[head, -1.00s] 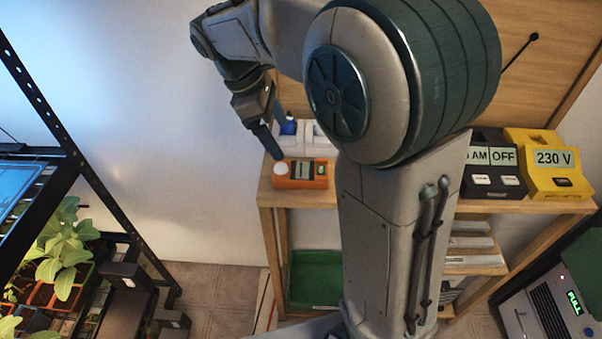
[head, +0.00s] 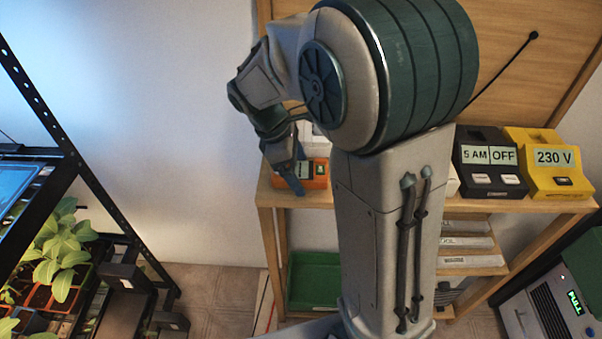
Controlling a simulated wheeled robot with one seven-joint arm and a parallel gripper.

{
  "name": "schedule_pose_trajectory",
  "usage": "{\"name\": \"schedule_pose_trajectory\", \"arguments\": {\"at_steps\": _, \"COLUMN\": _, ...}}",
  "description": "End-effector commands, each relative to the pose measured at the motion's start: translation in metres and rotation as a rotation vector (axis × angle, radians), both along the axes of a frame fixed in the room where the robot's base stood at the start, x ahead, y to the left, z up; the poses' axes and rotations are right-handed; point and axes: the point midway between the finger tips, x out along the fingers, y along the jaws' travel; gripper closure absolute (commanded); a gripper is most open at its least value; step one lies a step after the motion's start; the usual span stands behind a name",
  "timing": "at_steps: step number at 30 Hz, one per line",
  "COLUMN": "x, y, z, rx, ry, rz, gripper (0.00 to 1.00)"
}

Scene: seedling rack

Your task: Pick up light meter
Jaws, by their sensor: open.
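The orange light meter (head: 320,183) lies on the wooden bench top near its left end. Its small display still shows, but its white dome and left part are hidden behind my gripper. My gripper (head: 298,188) is open and points down at the meter's left part, with the fingers overlapping it in the head view. I cannot tell whether the fingers touch the meter or stand around it.
A black timer box (head: 488,163) and a yellow 230 V box (head: 549,165) stand at the bench's right. A green tray (head: 314,281) sits below. A black rack with seedlings (head: 62,262) is at the left. My arm hides the bench's middle.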

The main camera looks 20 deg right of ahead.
Motion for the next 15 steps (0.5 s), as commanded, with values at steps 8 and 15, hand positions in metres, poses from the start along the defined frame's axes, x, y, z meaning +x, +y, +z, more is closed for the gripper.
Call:
{"name": "schedule_pose_trajectory", "arguments": {"at_steps": 8, "x": 0.0001, "y": 0.0002, "z": 0.0006, "rx": 0.000, "ry": 0.000, "rz": 0.000, "gripper": 0.65}}
{"name": "schedule_pose_trajectory", "arguments": {"at_steps": 15, "x": 0.0003, "y": 0.0003, "z": 0.0011, "rx": 0.000, "ry": -0.001, "rz": 0.000, "gripper": 0.70}}
